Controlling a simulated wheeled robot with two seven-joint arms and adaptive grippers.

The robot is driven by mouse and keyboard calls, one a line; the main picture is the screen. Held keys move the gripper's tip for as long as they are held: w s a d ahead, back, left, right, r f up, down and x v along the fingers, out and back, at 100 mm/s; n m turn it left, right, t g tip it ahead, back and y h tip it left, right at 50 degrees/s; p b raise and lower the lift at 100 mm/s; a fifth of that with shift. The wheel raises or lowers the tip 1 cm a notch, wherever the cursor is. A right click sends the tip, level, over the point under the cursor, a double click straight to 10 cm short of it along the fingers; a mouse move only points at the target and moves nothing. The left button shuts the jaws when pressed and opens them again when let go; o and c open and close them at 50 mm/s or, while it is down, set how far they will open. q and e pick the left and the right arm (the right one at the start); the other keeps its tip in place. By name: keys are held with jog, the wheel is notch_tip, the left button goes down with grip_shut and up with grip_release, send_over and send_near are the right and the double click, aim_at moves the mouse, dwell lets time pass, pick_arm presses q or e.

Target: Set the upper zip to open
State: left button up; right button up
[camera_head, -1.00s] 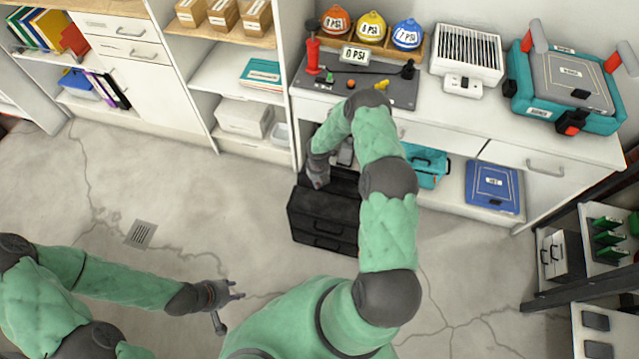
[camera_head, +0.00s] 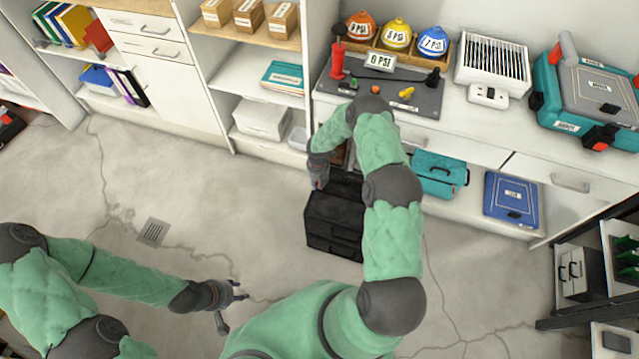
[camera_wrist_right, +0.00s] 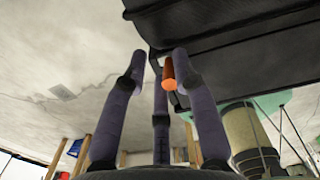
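A black soft bag (camera_head: 334,218) with seams across its front stands on the floor below the bench. In the right wrist view its dark underside or side (camera_wrist_right: 240,45) fills the upper right. My right gripper (camera_head: 320,172) is at the bag's upper left edge in the head view. In the right wrist view its three fingers (camera_wrist_right: 159,62) curve inward around a small orange pull (camera_wrist_right: 168,74), which lies close to the right and middle fingertips. Whether they grip it is unclear. My left gripper (camera_head: 240,291) is open and empty above the floor, well left of the bag.
The floor left of the bag is clear.

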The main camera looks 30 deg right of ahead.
aim_at(318, 187)
jog(key=shift+s, duration=0.1)
notch_tip(318, 187, up, 12)
dwell(0.7)
jog(key=shift+f, duration=0.1)
dwell(0.3)
jog(key=s+a+f+m+y+p, duration=0.1)
jog(key=s+a+f+m+y, duration=0.1)
jog(key=s+a+m, duration=0.45)
jog(key=s+a+f+m+y, duration=0.1)
jog(key=s+a+m, duration=0.2)
jog(key=a+m, duration=0.5)
jog(key=s+a+r+m, duration=0.1)
jog(key=s+a+m, duration=0.3)
jog(key=s+m, duration=0.3)
jog(key=s+a+m+y, duration=0.1)
jog(key=s+a+m, duration=0.4)
jog(key=s+m, duration=0.2)
jog(key=shift+s+r+m+p, duration=0.4)
jog(key=shift+m+p, duration=0.05)
jog(key=shift+m, duration=0.7)
jog(key=shift+d, duration=0.1)
